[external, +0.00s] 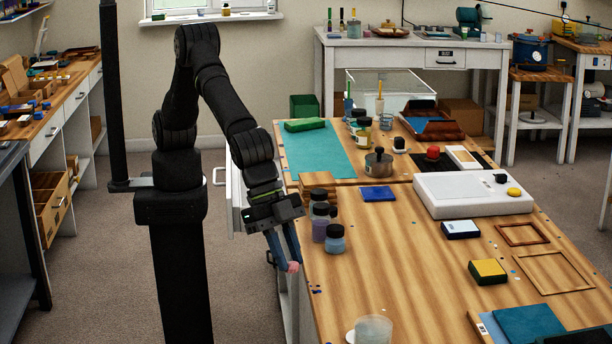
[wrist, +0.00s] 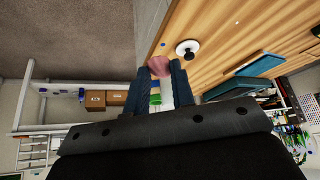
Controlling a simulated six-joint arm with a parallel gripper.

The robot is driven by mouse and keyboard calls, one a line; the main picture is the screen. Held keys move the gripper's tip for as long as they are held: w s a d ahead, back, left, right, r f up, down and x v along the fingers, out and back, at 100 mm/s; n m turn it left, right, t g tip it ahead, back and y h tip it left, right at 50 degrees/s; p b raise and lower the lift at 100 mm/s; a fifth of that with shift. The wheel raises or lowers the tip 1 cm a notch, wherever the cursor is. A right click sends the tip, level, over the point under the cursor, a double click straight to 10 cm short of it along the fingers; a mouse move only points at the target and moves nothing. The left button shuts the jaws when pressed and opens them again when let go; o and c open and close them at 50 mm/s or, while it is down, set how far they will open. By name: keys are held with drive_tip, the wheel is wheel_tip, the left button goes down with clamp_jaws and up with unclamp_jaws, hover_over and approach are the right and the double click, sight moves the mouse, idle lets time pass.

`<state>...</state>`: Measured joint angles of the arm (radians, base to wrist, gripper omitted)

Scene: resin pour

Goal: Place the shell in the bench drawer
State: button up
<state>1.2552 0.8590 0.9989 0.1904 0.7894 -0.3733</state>
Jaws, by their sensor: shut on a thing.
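My gripper (external: 289,264) hangs just off the left edge of the wooden workbench, fingers pointing down. It is shut on a small pink shell (external: 294,267), which shows at the fingertips. In the wrist view the shell (wrist: 159,67) sits between the two dark fingertips, close to the bench edge. On the bench's left side, a white drawer front (external: 236,200) with a handle stands out from the bench, partly behind my arm. The inside of that drawer is hidden in the external view.
Several jars (external: 334,238) stand near the bench's left edge, close to my gripper. A blue pad (external: 378,194) and a white box-like device (external: 470,193) lie further right. A frosted cup (external: 373,330) stands at the front edge. Open floor lies left of the bench.

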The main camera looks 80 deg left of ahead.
wheel_tip(320, 180, up, 4)
drive_tip(key=shift+r, duration=0.25)
drive_tip(key=w+a+n, duration=0.1)
drive_tip(key=w+a, duration=2.6)
drive_tip(key=a, duration=0.1)
drive_tip(key=w+a+f, duration=0.1)
drive_tip(key=w+a, duration=0.3)
drive_tip(key=a, duration=1.4)
drive_tip(key=w+a, duration=0.3)
drive_tip(key=a, duration=1.5)
drive_tip(key=s+a, duration=0.4)
drive_tip(key=a, duration=0.6)
drive_tip(key=s+a, duration=0.4)
drive_tip(key=a, duration=0.5)
drive_tip(key=s+a, duration=0.3)
drive_tip(key=a, duration=0.7)
drive_tip(key=s+a+r+n, duration=0.1)
drive_tip(key=s+a, duration=0.7)
drive_tip(key=s, duration=0.4)
drive_tip(key=s+a, duration=0.7)
drive_tip(key=s, duration=0.4)
drive_tip(key=shift+t+y, duration=0.4)
drive_tip(key=shift+a+f, duration=0.1)
drive_tip(key=shift+f, duration=13.8)
